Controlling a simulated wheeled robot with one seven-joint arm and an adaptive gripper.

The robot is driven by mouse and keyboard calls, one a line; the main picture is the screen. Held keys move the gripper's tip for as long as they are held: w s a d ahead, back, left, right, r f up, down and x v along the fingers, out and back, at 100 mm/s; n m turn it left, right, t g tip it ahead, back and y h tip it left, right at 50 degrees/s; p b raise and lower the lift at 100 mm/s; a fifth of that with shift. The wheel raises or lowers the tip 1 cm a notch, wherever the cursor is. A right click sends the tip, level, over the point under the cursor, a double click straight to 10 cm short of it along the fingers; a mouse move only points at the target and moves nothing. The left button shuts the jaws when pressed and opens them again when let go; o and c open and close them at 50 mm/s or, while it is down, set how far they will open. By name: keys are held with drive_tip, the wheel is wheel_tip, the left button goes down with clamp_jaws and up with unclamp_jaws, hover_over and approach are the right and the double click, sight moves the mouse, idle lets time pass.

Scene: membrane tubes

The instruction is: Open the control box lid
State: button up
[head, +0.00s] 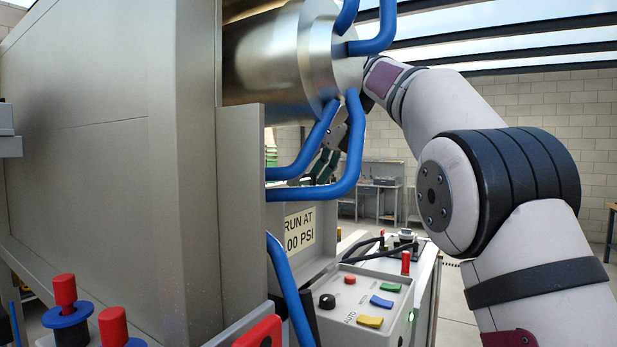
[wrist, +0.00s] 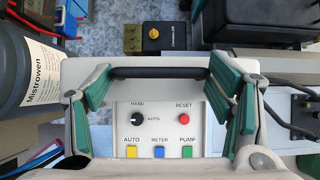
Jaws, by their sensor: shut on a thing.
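The control box (head: 395,275) stands at the lower middle of the head view, its panel of a black knob and colored buttons uncovered. Its grey lid (head: 315,262) is raised behind the panel and carries a "PSI" sign. In the wrist view the lid (wrist: 75,72) lies nearer than the panel (wrist: 160,130), with a black handle (wrist: 160,72) across it. My gripper (head: 326,163) is above the lid, partly hidden by blue tubes. In the wrist view, its green-padded fingers (wrist: 160,97) are spread, one at each end of the handle, shut on it lengthwise.
Blue tubes (head: 349,165) from the metal cylinder (head: 275,55) pass close to my gripper and in front of the lid. A grey housing (head: 110,150) fills the left. Black cables (head: 385,250) lie behind the box. In the wrist view, a labelled grey cylinder (wrist: 35,85) is at left.

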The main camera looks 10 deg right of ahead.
drive_tip(key=shift+r, duration=0.25)
drive_tip(key=o, duration=1.6)
drive_tip(key=shift+c, duration=0.2)
drive_tip(key=shift+o, duration=0.5)
drive_tip(key=shift+f, duration=0.1)
drive_tip(key=s+d+r, duration=0.4)
drive_tip(key=s+d, duration=0.4)
drive_tip(key=d, duration=0.4)
drive_tip(key=shift+s, duration=0.35)
